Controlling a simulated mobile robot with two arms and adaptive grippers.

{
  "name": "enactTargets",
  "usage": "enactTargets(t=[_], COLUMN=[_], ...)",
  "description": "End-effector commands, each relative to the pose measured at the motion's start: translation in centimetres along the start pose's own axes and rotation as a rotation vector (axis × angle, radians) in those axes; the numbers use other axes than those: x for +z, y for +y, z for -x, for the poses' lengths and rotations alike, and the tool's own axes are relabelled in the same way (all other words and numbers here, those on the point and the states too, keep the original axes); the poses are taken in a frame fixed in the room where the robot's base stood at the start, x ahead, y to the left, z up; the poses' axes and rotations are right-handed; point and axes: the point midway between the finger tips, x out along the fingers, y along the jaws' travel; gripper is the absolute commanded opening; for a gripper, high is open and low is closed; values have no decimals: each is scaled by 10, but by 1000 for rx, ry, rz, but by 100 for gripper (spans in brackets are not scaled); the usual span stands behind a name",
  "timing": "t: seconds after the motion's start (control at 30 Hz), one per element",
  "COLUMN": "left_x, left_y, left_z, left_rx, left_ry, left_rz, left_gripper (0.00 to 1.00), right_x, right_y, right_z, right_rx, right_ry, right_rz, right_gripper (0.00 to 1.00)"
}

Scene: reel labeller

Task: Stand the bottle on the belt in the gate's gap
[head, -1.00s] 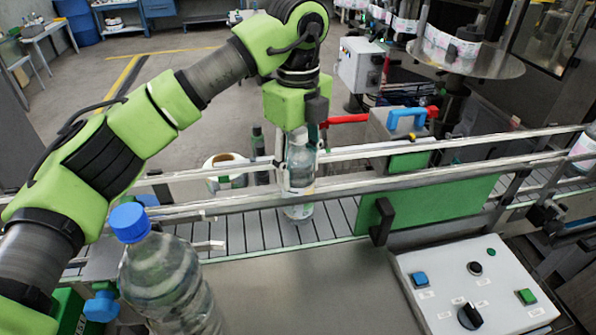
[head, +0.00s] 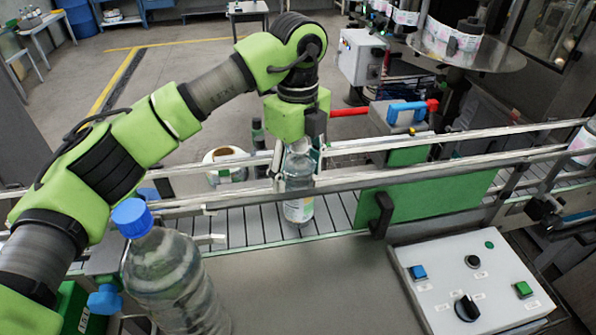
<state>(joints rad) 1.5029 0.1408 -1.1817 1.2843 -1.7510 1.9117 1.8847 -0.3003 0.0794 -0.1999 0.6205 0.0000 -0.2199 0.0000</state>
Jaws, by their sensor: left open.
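A clear bottle (head: 299,188) with a pale label stands upright on the conveyor belt (head: 235,228), between the guide rails. My left gripper (head: 297,164) points down over the bottle from above. Its fingers are apart, one on each side of the bottle's upper part, and it is open. The gripper hides the bottle's top. Which parts form the gate is not clear; green plates (head: 430,193) stand along the belt to the right of the bottle. My right gripper is not in view.
A large bottle with a blue cap (head: 165,278) stands at the near left. A control panel (head: 470,285) is at the near right. A label roll (head: 224,160) and a dark bottle (head: 258,135) are beyond the belt. Another bottle (head: 583,143) is at the far right.

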Motion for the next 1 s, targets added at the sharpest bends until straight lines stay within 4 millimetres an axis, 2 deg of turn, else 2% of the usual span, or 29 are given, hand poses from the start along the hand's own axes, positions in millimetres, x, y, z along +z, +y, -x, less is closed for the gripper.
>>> enactTargets(t=[0.13,0.23,0.47,0.7,0.83,1.0], left_x=[0,1,0,0,0,0], left_y=[0,-1,-1,-1,0,0], left_z=[6,15,66,108,119,124], left_rx=[0,-3,-5,-1,-1,0], left_ry=[0,-2,-3,-3,-1,0], left_rz=[0,1,2,1,0,0], left_gripper=[59,59,59,59,59,59], right_x=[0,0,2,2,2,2], right_y=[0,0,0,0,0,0], right_z=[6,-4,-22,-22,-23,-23], right_rx=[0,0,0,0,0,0], right_ry=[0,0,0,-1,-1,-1], right_rz=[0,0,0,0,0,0], right_gripper=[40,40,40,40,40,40])
